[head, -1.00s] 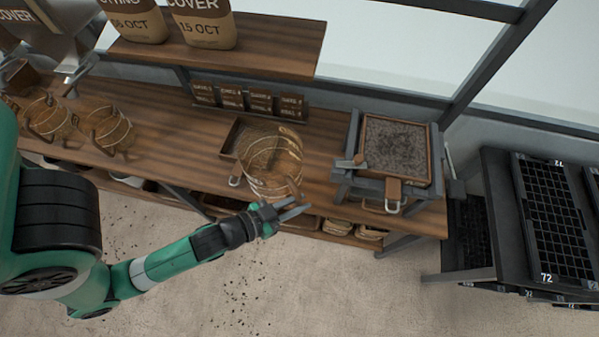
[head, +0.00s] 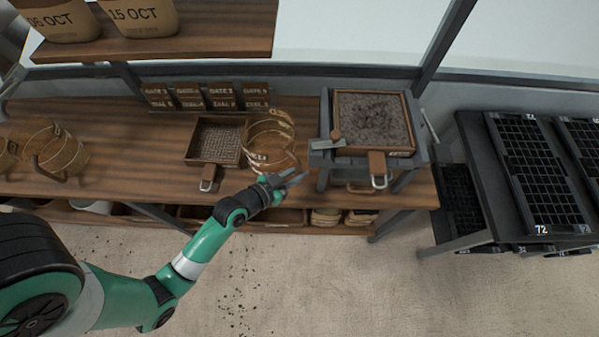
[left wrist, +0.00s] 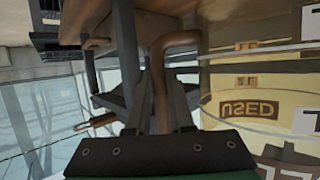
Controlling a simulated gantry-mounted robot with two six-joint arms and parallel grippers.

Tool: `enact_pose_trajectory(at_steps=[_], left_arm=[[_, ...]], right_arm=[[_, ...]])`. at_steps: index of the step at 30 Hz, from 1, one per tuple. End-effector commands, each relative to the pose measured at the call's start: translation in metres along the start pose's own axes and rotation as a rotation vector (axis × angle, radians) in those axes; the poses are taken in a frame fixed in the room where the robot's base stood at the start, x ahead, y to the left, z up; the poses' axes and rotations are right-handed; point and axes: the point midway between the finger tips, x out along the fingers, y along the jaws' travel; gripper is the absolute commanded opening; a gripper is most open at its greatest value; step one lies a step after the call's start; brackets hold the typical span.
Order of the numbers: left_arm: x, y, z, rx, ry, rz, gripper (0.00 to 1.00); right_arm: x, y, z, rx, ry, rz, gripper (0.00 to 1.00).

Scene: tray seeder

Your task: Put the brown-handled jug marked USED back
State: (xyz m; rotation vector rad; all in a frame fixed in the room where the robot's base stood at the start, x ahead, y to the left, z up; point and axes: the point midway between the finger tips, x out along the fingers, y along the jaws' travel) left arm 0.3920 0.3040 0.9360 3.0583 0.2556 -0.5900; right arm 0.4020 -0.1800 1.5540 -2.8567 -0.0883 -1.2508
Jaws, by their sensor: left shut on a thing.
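The clear amber jug (head: 266,158) with the brown handle is between the sieve and the soil tray in the head view. In the left wrist view its USED label (left wrist: 248,108) shows on the yellowish wall, upside down. My left gripper (head: 290,179) is at the front right of the jug. It is shut on the brown handle (left wrist: 172,42), which runs between its fingers in the left wrist view. I cannot tell whether the jug's base touches the bench. My right gripper is not in view.
A wooden-framed sieve (head: 197,162) lies just left of the jug. A soil-filled tray (head: 375,122) on a grey stand is close on the right. Other amber jugs (head: 62,155) stand on the bench at left.

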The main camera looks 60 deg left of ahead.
Motion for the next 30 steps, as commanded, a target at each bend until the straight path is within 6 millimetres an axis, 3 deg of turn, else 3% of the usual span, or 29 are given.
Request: enact_pose_trajectory(at_steps=[10, 15, 26, 27, 30], left_arm=[[0.02, -0.005, 0.012, 0.002, 0.002, -0.001, 0.0], [0.031, -0.005, 0.039, 0.001, 0.001, -0.001, 0.0], [0.032, -0.004, 0.042, 0.002, 0.003, -0.001, 0.0], [0.031, -0.004, 0.042, 0.001, 0.001, 0.0, 0.24], [0.031, -0.004, 0.042, 0.001, 0.001, 0.0, 0.42]], right_arm=[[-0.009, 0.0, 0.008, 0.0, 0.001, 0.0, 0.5], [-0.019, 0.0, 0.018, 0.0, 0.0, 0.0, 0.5], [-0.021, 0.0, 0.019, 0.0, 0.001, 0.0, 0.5], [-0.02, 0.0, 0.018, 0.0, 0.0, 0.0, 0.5], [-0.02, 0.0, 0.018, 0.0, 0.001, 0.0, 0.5]])
